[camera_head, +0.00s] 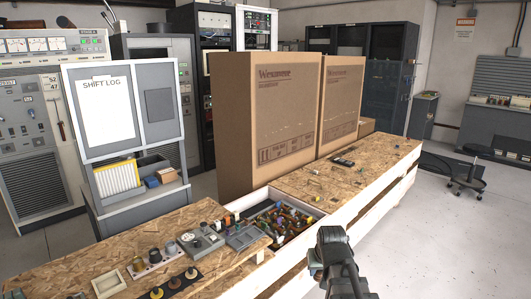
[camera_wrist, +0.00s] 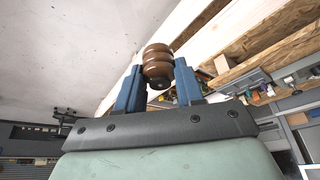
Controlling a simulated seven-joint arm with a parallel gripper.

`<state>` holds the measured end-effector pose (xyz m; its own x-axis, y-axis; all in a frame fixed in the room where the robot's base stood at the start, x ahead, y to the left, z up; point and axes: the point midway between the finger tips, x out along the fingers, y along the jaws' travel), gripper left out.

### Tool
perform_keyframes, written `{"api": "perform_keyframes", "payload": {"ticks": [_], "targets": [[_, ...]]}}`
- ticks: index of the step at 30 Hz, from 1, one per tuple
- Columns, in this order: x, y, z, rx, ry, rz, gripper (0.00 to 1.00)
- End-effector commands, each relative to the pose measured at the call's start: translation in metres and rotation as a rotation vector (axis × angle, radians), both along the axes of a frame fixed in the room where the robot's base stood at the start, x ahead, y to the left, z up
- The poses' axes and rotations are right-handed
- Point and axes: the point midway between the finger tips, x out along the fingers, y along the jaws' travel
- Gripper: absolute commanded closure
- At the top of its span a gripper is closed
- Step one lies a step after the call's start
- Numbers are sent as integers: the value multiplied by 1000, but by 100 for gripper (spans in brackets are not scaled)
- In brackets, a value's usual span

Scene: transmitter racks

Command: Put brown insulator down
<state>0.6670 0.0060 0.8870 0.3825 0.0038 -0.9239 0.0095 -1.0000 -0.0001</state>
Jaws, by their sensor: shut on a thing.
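The brown insulator (camera_wrist: 157,62) is a ribbed, glossy brown piece with a dark end. In the wrist view it sits between the two blue fingers of my gripper (camera_wrist: 159,85), which is shut on it. In the head view my gripper (camera_head: 318,268) is at the lower middle, in front of the near edge of the wooden bench (camera_head: 350,185). The insulator cannot be made out in the head view; my gripper seems to hide it.
A bin of mixed small parts (camera_head: 282,222) is set in the bench, left of my gripper. Large cardboard boxes (camera_head: 265,125) stand behind. The bench's right part has free room among a few small items.

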Motion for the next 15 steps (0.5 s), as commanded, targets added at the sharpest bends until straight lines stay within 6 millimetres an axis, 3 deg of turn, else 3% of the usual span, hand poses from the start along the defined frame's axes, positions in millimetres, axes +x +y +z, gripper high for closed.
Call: {"api": "perform_keyframes", "payload": {"ticks": [9, 15], "targets": [[0, -5, 0, 0, 0, -8, 95], [0, 20, 0, 1, 0, 33, 95]]}}
